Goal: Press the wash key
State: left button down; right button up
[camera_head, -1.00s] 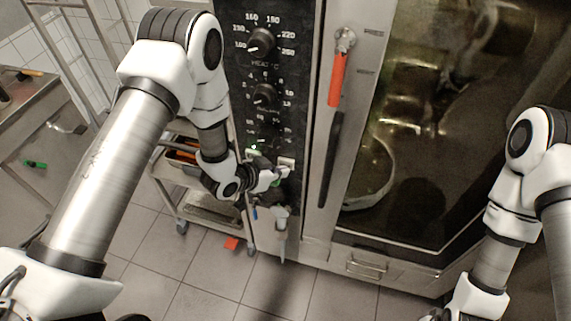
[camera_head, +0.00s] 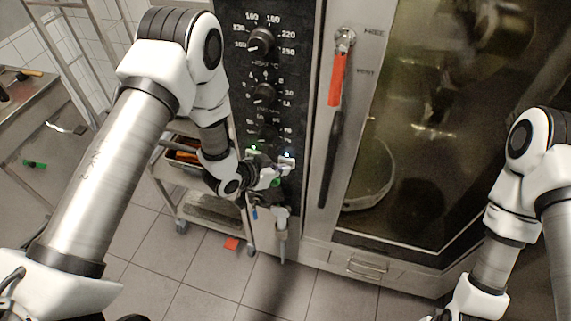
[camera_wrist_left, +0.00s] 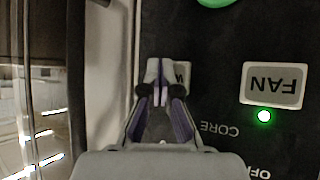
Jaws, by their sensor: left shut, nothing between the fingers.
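The wash key (camera_head: 287,164) is a pale key low on the oven's black control panel. A small bluish-white lamp above it is lit in the head view. In the left wrist view the key (camera_wrist_left: 184,71) is mostly hidden behind my fingertips, with only a "W" edge showing. My left gripper (camera_head: 277,173) is shut and empty, just in front of the panel at the wash key. It also shows in the left wrist view (camera_wrist_left: 160,76). I cannot tell whether the tips touch the key. My right gripper is out of view.
The FAN key (camera_wrist_left: 274,84) sits beside it with a lit green lamp. A round green button (camera_head: 276,183) is below the keys. Dials (camera_head: 264,95) are above. The red-and-black door handle (camera_head: 336,80) stands to the right, a trolley (camera_head: 205,205) to the left.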

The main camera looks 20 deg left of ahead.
pick_arm(q)
jog(key=shift+s, duration=0.85)
jog(key=s, duration=0.5)
jog(key=shift+a, duration=0.1)
dwell(0.6)
